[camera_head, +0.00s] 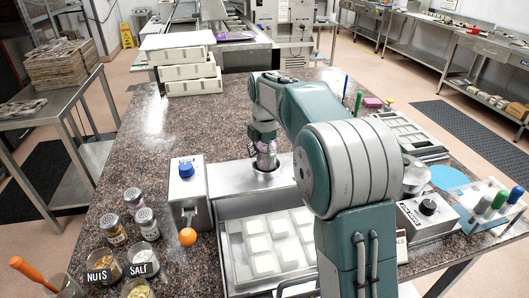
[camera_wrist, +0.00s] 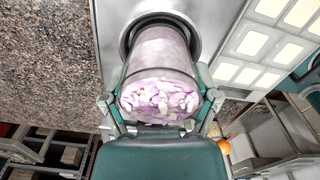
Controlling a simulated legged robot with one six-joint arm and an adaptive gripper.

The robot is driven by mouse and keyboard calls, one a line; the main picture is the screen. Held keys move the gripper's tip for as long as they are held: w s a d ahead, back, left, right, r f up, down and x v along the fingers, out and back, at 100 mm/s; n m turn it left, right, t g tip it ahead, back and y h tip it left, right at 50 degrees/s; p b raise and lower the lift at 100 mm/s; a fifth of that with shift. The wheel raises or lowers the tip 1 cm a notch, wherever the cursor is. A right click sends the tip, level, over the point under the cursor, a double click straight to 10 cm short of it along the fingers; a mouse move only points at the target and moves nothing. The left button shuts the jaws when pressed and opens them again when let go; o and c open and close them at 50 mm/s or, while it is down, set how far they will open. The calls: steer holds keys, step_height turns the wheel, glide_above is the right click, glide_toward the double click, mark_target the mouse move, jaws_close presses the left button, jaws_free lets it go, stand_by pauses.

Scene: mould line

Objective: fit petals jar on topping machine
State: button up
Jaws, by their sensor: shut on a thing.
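The petals jar (camera_wrist: 160,70) is a clear cylinder with pink and white petals. My gripper (camera_wrist: 160,103) is shut on it, one finger on each side. The topping machine (camera_head: 228,179) is a metal unit with a blue knob (camera_head: 186,170) and a flat plate with a round dark-rimmed opening (camera_wrist: 198,35). In the head view the jar (camera_head: 267,160) stands roughly upright, its lower end at the opening. In the wrist view its far end lies within the rim. I cannot tell how deep it sits. My arm hides part of the machine's right side.
A tray (camera_head: 235,262) with several white blocks lies in front of the plate. Several shaker jars (camera_head: 146,222) and topping bowls (camera_head: 143,260) stand at the left. An orange ball-shaped knob (camera_head: 187,236) is near the machine's left box. Stacked white boxes (camera_head: 190,72) stand at the back.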

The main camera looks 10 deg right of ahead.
steer(key=shift+f, duration=0.3)
steer(key=o, duration=1)
steer(key=shift+o, duration=0.2)
step_height(320, 180, up, 12)
